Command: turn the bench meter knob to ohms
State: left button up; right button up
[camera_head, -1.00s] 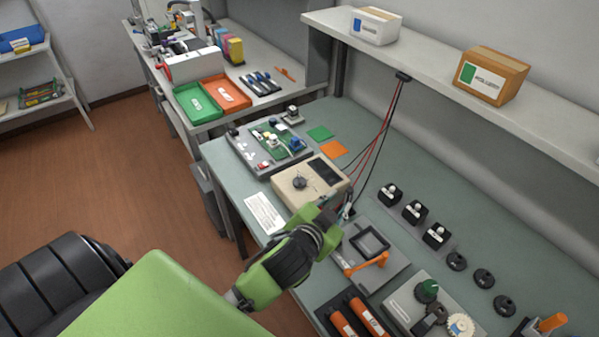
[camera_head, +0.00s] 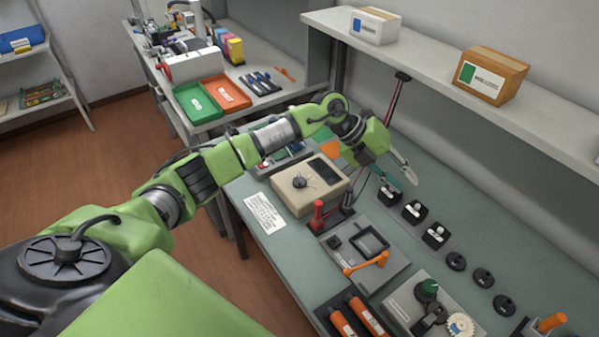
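The bench meter (camera_head: 297,200) is a beige box on the green-grey bench, with a dark display window (camera_head: 325,170) on its top. Its small dark knob (camera_head: 300,182) is in plain sight on the left part of the top; its markings are too small to read. My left gripper (camera_head: 408,186) is up and to the right of the meter, clear of the knob. Its two fingers are apart with nothing seen between them. My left arm passes behind the meter in the picture and hides much of the circuit board area. My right gripper is not in view.
Red and black upright pieces (camera_head: 318,216) stand at the meter's front right edge. A printed card (camera_head: 264,213) lies left of it. A grey fixture with an orange handle (camera_head: 366,263) sits in front. Black blocks (camera_head: 389,194) are to the right, below the shelf (camera_head: 430,65).

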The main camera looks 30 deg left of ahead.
pick_arm(q)
jog(key=a+n+g+y, duration=0.1)
jog(key=a+y, duration=0.4)
jog(key=a, duration=0.9)
notch_tip(320, 180, up, 2)
jog(key=n+g+y, duration=0.2)
jog(key=n+y, duration=0.1)
jog(key=y, duration=0.1)
send_over(299, 177)
notch_tip(299, 177, down, 12)
jog(key=p, duration=0.4)
jog(key=shift+r, duration=0.15)
jog(key=shift+f, duration=0.7)
jog(key=shift+m, duration=0.3)
grip_shut()
